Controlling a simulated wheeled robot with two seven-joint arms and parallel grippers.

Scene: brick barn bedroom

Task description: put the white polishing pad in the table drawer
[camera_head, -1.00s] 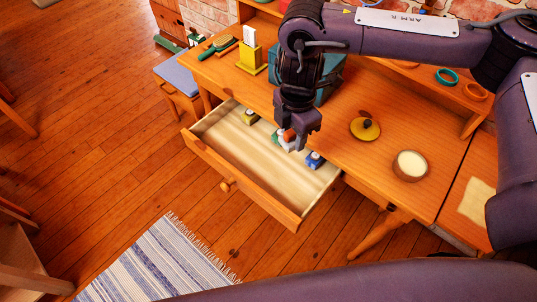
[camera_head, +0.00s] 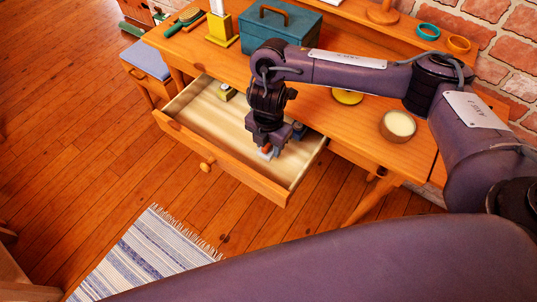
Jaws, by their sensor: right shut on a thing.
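The table drawer (camera_head: 223,151) is pulled open, with its pale inside showing. My right gripper (camera_head: 267,149) points down over the right part of the drawer. It is shut on the white polishing pad (camera_head: 265,154), a small white piece with orange beside it, mostly covered by the fingers. I cannot tell whether the pad touches the drawer floor. My left gripper is not in view.
On the table (camera_head: 340,122) are a blue-green toolbox (camera_head: 280,27), a yellow lid (camera_head: 347,97), a round pot with a cream top (camera_head: 398,125), a green brush (camera_head: 184,20) and a yellow holder (camera_head: 221,28). The drawer's left and middle floor is clear.

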